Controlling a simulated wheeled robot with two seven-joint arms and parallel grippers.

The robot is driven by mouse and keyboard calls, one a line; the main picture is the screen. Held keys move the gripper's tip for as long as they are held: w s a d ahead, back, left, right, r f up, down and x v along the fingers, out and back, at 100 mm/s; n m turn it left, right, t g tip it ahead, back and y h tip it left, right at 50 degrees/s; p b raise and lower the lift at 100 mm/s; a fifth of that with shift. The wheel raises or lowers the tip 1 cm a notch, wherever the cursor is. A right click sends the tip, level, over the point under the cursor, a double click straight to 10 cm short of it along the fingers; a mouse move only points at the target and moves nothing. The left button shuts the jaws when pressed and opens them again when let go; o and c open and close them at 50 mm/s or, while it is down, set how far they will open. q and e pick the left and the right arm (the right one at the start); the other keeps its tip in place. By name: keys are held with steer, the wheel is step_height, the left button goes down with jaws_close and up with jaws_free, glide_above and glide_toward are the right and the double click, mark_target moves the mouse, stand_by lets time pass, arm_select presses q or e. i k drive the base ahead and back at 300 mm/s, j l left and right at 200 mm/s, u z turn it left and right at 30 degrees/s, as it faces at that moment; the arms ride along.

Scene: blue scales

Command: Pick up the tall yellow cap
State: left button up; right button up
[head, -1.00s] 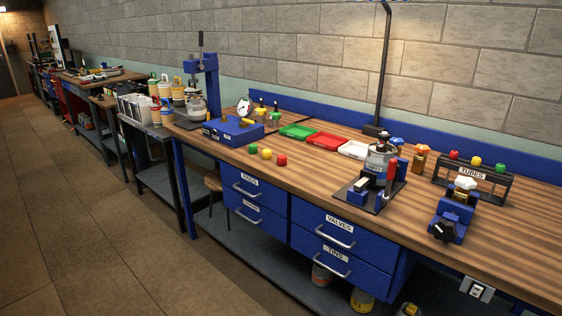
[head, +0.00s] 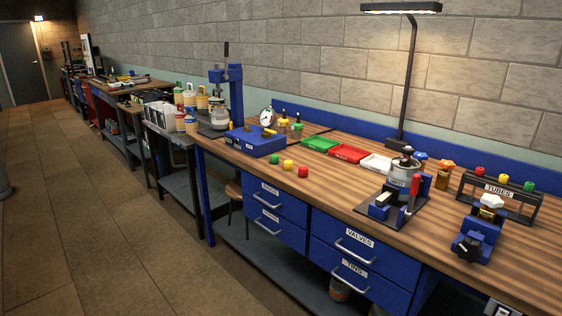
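Two yellow caps show in the head view. One yellow cap (head: 288,165) stands on the wooden workbench (head: 330,190) near its front edge, between a green cap (head: 273,159) and a red cap (head: 302,171). Another yellow cap (head: 504,179) sits on top of the black TUBES rack (head: 498,190) at the right, between a red cap (head: 480,173) and a green cap (head: 529,186). Both are small in the picture, and I cannot tell which is the taller. Neither of my grippers is in view.
A blue case (head: 257,141) lies behind the loose caps. Green (head: 319,144), red (head: 350,153) and white (head: 376,162) trays line the back. A clamp stand (head: 403,178), a blue vise (head: 477,240) and a lamp post (head: 409,90) stand at the right. Bare wood lies before the trays.

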mark_target(288, 164)
steer(key=i+j+z, duration=0.15)
steer(key=i+j, duration=0.15)
steer(key=i+j+z, duration=0.1)
steer(key=i+j, duration=0.15)
steer(key=j, duration=0.3)
steer(key=i+j+z, duration=0.15)
steer(key=j, duration=0.3)
steer(key=i+j+z, duration=0.1)
steer(key=i+j, duration=0.25)
steer(key=j, duration=0.15)
steer(key=i+j+z, duration=0.15)
steer(key=j, duration=0.4)
steer(key=i+j+z, duration=0.15)
steer(key=j, duration=0.35)
steer(key=i+j+z, duration=0.1)
steer(key=j, duration=0.45)
steer(key=i+j+z, duration=0.15)
steer(key=j, duration=0.45)
steer(key=i, duration=0.1)
